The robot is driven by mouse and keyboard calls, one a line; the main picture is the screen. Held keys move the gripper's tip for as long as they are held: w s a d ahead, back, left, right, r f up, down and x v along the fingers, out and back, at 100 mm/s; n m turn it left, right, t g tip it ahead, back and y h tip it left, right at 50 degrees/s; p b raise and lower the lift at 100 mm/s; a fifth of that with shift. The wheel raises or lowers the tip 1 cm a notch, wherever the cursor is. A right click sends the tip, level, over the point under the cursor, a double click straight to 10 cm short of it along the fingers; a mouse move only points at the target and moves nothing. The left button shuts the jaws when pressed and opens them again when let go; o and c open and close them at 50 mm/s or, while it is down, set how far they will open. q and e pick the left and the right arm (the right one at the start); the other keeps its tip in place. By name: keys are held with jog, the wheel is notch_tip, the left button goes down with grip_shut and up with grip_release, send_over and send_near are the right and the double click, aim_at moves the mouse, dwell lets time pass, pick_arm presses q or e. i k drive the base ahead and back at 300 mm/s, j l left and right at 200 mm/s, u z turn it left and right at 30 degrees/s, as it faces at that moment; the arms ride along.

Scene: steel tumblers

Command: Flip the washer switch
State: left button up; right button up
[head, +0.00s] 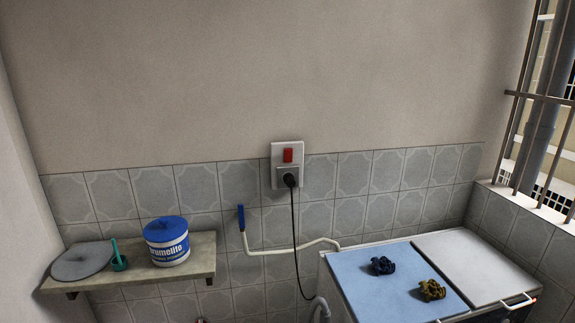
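The washer switch is a red rocker (288,155) on a white wall plate (277,150), mounted on the wall at the top edge of the tiles. A black plug sits in the socket (290,180) below the rocker, and its cord hangs down. The washer (400,270) stands below and to the right, with a light blue lid panel and a pale grey one. Which way the rocker is tilted is too small to tell. Neither of my grippers is in view.
A wall shelf (205,272) at left holds a blue-and-white tub (167,241), a green item (119,255) and a grey disc (82,261). A blue-handled pipe (290,249) runs under the switch. A barred window is at right.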

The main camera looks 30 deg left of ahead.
aim_at(288, 157)
jog(key=i+j+z, duration=0.1)
jog(key=j, duration=0.2)
jog(key=i+j+z, duration=0.1)
jog(key=j, duration=0.2)
jog(key=i+j+z, duration=0.2)
jog(key=j, duration=0.4)
jog(key=i, duration=0.1)
